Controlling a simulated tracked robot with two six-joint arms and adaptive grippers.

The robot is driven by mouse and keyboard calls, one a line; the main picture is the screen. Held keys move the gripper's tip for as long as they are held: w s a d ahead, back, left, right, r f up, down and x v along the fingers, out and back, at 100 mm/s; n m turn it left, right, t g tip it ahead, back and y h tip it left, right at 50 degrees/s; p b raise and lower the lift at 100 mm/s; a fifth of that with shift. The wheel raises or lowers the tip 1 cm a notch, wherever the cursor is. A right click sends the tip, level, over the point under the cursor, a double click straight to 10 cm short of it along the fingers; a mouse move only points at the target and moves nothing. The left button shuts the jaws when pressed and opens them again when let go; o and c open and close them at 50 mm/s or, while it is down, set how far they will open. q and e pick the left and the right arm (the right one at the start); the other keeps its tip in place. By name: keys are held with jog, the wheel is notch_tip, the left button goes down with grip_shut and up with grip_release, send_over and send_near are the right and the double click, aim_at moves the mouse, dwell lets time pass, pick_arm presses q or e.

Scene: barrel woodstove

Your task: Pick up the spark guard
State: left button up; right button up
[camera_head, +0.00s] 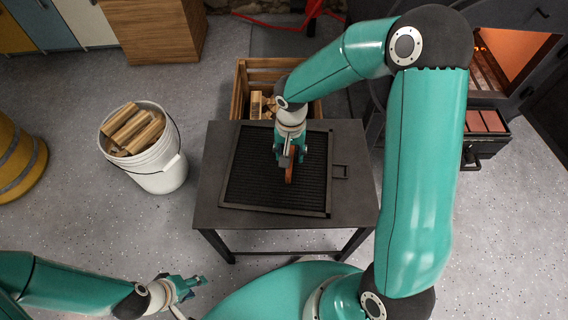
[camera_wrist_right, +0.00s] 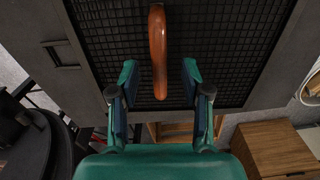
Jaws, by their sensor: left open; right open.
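The spark guard (camera_head: 245,180) is a dark mesh panel in a flat frame, lying on a dark metal table (camera_head: 350,145). Its mesh also fills the top of the right wrist view (camera_wrist_right: 215,45), with a brown curved handle (camera_wrist_right: 158,55) standing up from it. My right gripper (camera_head: 289,160) is over the middle of the guard. In the right wrist view the right gripper (camera_wrist_right: 160,82) is open, its fingers apart on either side of the handle's lower end, with gaps on both sides. My left gripper (camera_head: 192,285) is open and empty at the lower left, away from the table.
A white bucket of split wood (camera_head: 160,172) stands left of the table. A wooden crate (camera_head: 240,85) with wood is behind it. The stove with a glowing opening (camera_head: 515,50) and a drawer of bricks (camera_head: 485,122) is at the right. A yellow barrel (camera_head: 18,160) stands far left.

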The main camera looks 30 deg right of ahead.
jog(key=f, duration=0.3)
jog(key=shift+w+d+f, duration=0.15)
jog(key=shift+d+f, duration=0.05)
jog(key=shift+d, duration=0.05)
grip_shut()
